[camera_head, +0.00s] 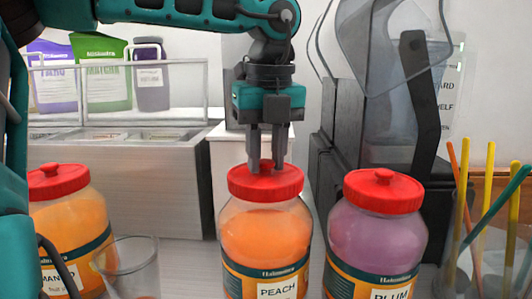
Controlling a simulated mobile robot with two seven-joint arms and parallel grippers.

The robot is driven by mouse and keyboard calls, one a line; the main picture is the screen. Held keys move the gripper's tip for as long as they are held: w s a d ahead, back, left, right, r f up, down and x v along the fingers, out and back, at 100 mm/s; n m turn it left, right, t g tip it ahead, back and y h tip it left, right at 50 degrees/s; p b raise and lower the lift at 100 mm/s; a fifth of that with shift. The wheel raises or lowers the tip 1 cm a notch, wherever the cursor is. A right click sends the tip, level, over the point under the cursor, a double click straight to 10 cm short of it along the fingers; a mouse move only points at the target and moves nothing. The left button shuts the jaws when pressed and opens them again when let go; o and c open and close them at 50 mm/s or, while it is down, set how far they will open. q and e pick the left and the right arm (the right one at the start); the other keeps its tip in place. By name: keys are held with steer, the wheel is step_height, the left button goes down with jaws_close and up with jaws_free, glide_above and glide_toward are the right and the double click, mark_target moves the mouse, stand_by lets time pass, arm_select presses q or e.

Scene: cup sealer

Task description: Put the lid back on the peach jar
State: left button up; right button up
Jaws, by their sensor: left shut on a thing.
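The peach jar (266,240) stands in the middle of the view, clear with orange contents and a "PEACH" label. Its red lid (265,187) is level at the jar's mouth, centred over it. I cannot tell whether it is fully seated or a hair above the rim. My left gripper (266,169) points straight down from above and is shut on the lid's knob, which the fingers partly hide. My right gripper is not in view.
A lidded plum jar (372,238) stands close on the right, a lidded mango jar (75,225) at left. An empty clear cup (130,268) stands before the mango jar. A dark machine (345,140) is behind; a straw holder (492,255) stands far right.

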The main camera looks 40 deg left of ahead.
arm_select(q)
steer(key=o, duration=1.1)
steer(key=shift+o, duration=0.3)
steer(key=o, duration=0.4)
steer(key=shift+o, duration=0.2)
steer(key=shift+r+p, duration=1.95)
steer(key=shift+r, duration=0.5)
steer(key=shift+r+p, duration=0.3)
steer(key=shift+r, duration=0.8)
